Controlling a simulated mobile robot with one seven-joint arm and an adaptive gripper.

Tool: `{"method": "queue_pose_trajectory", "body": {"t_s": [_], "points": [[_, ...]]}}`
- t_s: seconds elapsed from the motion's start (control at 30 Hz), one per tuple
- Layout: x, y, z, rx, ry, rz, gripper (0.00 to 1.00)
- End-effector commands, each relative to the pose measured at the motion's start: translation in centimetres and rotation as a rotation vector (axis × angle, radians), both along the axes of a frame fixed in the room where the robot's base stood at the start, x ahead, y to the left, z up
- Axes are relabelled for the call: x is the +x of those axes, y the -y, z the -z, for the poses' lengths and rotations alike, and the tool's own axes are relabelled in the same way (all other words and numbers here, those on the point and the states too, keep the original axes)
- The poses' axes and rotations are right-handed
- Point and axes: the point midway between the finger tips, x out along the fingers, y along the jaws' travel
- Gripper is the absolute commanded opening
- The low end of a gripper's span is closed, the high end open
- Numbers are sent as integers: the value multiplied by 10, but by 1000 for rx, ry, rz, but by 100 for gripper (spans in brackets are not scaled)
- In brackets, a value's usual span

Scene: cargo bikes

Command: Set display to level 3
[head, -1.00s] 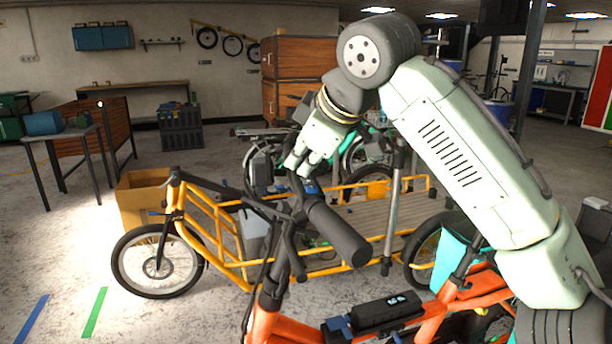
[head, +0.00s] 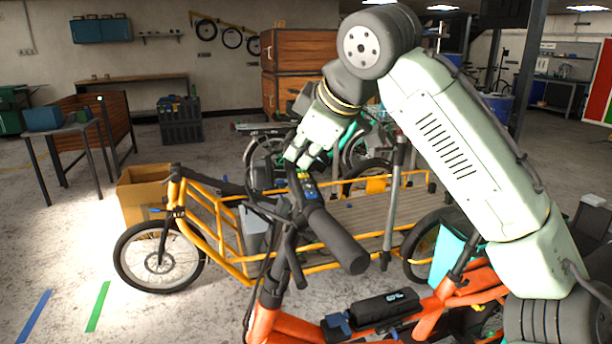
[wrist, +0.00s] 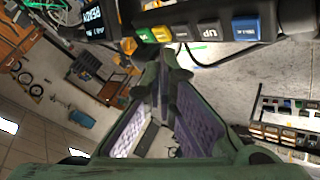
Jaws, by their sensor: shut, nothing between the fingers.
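In the wrist view, a small dark display (wrist: 92,18) with light lettering, seemingly READY, shows at the top left. Beside it runs a dark button strip on the handlebar with a green button (wrist: 143,35), a yellow button (wrist: 162,33), a grey UP button (wrist: 209,29) and a blue button (wrist: 246,22). My gripper (wrist: 170,60) is shut and empty, its tips just below the strip in the picture; I cannot tell whether they touch it. In the head view, my gripper (head: 297,160) is just above the button strip (head: 309,190) by the black handlebar grip (head: 338,238).
The orange bike (head: 285,325) carries the handlebar and a black box (head: 385,308) with white marks. A yellow cargo bike (head: 225,225) stands behind it, with a cardboard box (head: 140,195) at its left. Open floor lies at the front left.

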Motion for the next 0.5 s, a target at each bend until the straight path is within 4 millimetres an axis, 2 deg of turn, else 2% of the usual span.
{"method": "queue_pose_trajectory", "body": {"t_s": [0.03, 0.3, 0.5], "points": [[0, 0, -10, 1, 0, 0, 0], [2, -1, -38, 2, 0, -1, 0], [2, 0, -43, 1, -1, 0, 0]]}}
